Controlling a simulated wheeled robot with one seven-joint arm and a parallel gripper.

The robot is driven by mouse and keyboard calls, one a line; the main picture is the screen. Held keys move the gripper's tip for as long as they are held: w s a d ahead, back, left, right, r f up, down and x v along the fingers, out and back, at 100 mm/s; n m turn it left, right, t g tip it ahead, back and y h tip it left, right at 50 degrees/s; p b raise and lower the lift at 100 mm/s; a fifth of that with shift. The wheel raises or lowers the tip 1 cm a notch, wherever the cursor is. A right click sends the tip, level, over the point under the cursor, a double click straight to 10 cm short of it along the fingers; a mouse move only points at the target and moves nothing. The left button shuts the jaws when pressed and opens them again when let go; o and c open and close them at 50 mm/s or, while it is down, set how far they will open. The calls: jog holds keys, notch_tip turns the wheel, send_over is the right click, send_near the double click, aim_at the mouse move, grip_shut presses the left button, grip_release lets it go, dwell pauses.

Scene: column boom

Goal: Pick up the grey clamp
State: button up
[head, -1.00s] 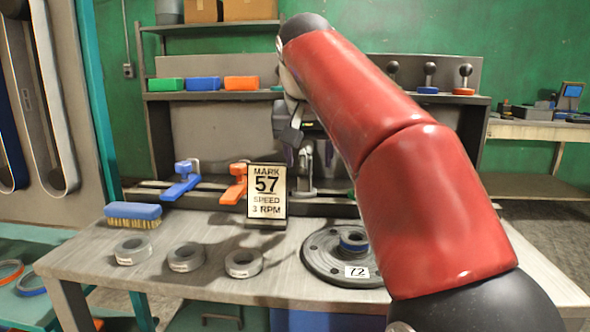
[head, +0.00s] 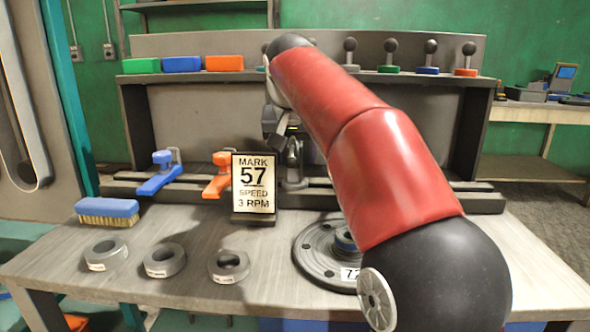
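The grey clamp (head: 293,172) stands on the rail at the back of the bench, right of the orange clamp (head: 219,178) and the blue clamp (head: 160,176). Its lower part is partly hidden by the sign. My gripper (head: 282,139) points down just above the grey clamp, overlapping its top in the picture. My red arm reaches in from the lower right and hides part of the rail. The fingers are dark and small, so I cannot tell their opening or whether they touch the clamp.
A round plate (head: 309,264) lies at the bench's front right. Several grey rings, including one ring (head: 164,261), and a blue brush (head: 107,208) lie at left. A shelf (head: 215,77) stands behind.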

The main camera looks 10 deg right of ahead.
jog(key=shift+w+f, duration=0.15)
jog(key=shift+f, duration=0.1)
jog(key=c, duration=1.1)
jog(key=shift+r, duration=0.1)
jog(key=shift+d+r, duration=0.1)
